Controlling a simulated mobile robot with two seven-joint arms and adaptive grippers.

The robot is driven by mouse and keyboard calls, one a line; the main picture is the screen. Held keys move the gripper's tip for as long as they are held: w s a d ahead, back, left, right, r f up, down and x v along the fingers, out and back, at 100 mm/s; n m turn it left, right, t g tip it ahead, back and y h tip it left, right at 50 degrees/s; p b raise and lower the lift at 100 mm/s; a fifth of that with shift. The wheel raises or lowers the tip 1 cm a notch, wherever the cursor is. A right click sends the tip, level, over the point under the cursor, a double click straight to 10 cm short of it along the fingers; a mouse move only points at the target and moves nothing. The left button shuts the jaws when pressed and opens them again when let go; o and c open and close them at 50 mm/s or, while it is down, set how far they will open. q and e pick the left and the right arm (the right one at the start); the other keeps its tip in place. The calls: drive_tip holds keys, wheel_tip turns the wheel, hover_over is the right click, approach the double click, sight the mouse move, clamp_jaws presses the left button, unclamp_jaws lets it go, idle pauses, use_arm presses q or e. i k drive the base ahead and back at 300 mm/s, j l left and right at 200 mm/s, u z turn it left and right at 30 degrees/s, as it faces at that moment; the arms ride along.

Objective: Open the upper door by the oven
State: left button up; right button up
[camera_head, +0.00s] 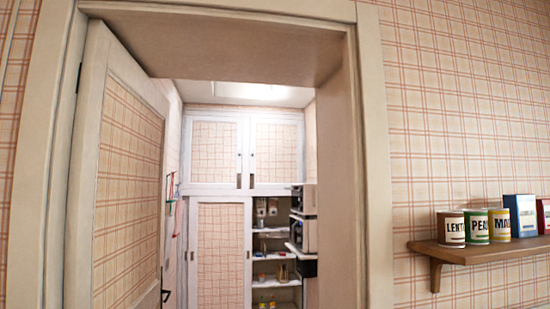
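Through an open doorway I see a back wall with two upper cupboard doors side by side, the left upper door (214,151) and the right upper door (274,152). Both have white frames and plaid panels, with dark handles near where they meet, and both look shut. The oven is likely among the stacked appliances (302,220) at the right side of that room; they are small and partly hidden by the door frame, so I cannot tell which one it is. Neither of my grippers is in view.
A plaid-panelled door (128,190) stands open on the left of the doorway. The door frame (374,150) bounds the right. A wooden wall shelf (480,251) with several tins juts out at right. A sliding plaid door (220,254) and open shelves (274,256) stand below the cupboards.

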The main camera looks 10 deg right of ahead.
sight(276, 156)
drive_tip(key=i+z, duration=0.15)
drive_tip(key=i, duration=0.45)
drive_tip(key=i+j+z, duration=0.15)
drive_tip(key=i, duration=0.5)
drive_tip(key=i+j+z, duration=0.15)
drive_tip(key=i, duration=0.45)
drive_tip(key=i+j+z, duration=0.15)
drive_tip(key=i, duration=0.45)
drive_tip(key=i+j+z, duration=0.1)
drive_tip(key=i+j, duration=0.25)
drive_tip(key=i, duration=0.2)
drive_tip(key=i+j+z, duration=0.15)
drive_tip(key=i+j, duration=0.2)
drive_tip(key=i, duration=0.25)
drive_tip(key=i+j+z, duration=0.15)
drive_tip(key=i+j, duration=0.25)
drive_tip(key=i, duration=0.15)
